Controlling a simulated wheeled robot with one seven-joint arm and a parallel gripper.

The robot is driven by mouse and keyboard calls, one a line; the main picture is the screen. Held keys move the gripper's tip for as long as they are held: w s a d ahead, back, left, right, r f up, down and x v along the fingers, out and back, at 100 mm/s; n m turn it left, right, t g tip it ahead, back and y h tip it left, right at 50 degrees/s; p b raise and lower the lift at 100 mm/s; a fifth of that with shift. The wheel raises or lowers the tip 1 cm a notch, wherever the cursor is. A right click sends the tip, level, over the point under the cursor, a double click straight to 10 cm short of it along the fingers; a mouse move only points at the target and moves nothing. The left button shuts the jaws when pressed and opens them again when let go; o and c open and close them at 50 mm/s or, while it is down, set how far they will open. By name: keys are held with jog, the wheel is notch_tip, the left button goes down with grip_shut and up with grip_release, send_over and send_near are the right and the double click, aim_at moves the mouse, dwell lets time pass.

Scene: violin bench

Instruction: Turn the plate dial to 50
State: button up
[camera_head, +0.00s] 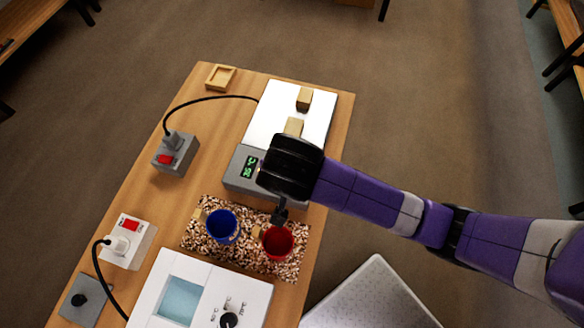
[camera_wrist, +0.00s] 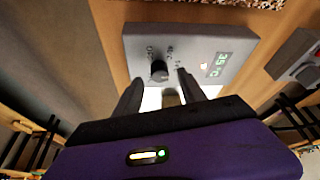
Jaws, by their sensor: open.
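The hot plate is a grey unit (camera_head: 244,189) with a white top (camera_head: 263,116) and a green display (camera_head: 249,167). In the wrist view its grey front panel (camera_wrist: 138,43) carries the black plate dial (camera_wrist: 159,72) and a green display (camera_wrist: 217,64) with a small two-digit °C reading, perhaps 35. My gripper (camera_wrist: 160,77) is open, its dark fingers on either side of the dial in the picture. I cannot tell whether they touch it. In the head view my gripper covers the dial.
Two wooden blocks (camera_head: 304,99) (camera_head: 293,127) sit on the white top. A blue cup (camera_head: 222,225) and a red cup (camera_head: 278,242) stand on a speckled mat (camera_head: 254,266). A grey switched socket (camera_head: 176,155) is left, a white device (camera_head: 163,307) in front.

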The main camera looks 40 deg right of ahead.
jog(key=shift+p+v, duration=2.65)
jog(key=shift+v, duration=0.3)
